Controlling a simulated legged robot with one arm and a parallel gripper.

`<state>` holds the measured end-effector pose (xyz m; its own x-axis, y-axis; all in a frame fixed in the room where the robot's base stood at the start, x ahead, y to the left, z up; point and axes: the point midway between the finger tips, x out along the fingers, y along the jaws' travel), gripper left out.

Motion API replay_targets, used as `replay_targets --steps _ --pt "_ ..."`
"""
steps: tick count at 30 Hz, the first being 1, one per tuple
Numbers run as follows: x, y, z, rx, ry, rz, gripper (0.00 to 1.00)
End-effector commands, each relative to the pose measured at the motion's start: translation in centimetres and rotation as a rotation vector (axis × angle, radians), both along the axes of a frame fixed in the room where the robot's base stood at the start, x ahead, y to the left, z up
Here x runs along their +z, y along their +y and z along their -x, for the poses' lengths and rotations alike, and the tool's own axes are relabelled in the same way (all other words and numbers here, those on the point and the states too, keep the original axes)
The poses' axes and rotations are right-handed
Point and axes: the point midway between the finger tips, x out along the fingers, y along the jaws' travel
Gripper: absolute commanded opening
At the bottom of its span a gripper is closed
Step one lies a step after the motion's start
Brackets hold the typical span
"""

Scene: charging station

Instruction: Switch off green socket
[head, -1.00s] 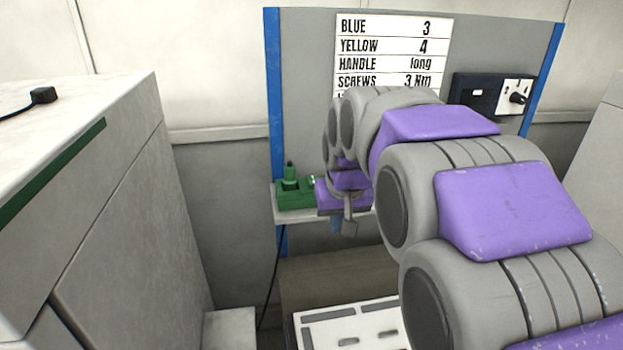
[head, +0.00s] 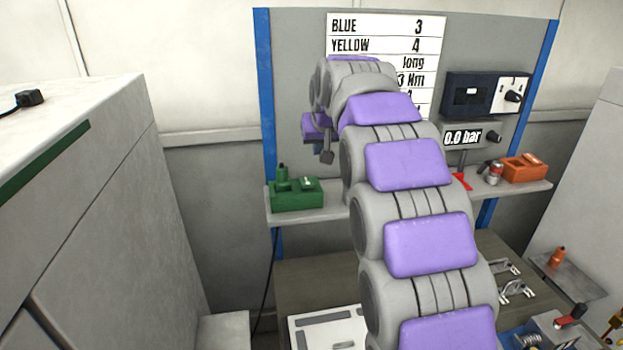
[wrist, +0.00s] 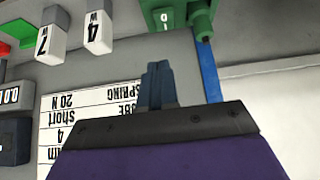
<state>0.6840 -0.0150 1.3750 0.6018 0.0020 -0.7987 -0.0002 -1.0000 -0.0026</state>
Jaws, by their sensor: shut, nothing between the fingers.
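The green socket (head: 296,196) sits at the left end of the shelf, with a green plug (head: 282,173) standing upright in its left part. A small switch (head: 309,184) is on its right part. In the wrist view, which is upside down, the green socket (wrist: 202,22) is at the top, and its switch (wrist: 166,18) shows a 0 and an I mark. I cannot tell which side is pressed. My gripper (wrist: 158,68) is shut and empty, apart from the socket. In the head view my gripper (head: 327,157) is above and right of it.
The shelf (head: 335,214) also holds an orange socket (head: 525,168) at right. A cabinet (head: 110,190) stands at left.

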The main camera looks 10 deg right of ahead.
Motion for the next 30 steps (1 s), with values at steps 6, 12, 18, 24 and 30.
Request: replay_targets --steps 6,12,18,24,30 --pt "-0.3 0.8 -0.2 0.000 0.001 0.005 0.00" --pt "-1.8 1.2 -1.2 0.001 0.002 0.009 0.00" --pt "-4.5 0.6 -3.2 -0.001 0.003 0.004 0.00" --pt "-6.8 0.2 -5.0 0.000 0.001 0.001 0.00" --pt "-8.9 0.8 -5.9 0.001 0.004 0.006 0.00"
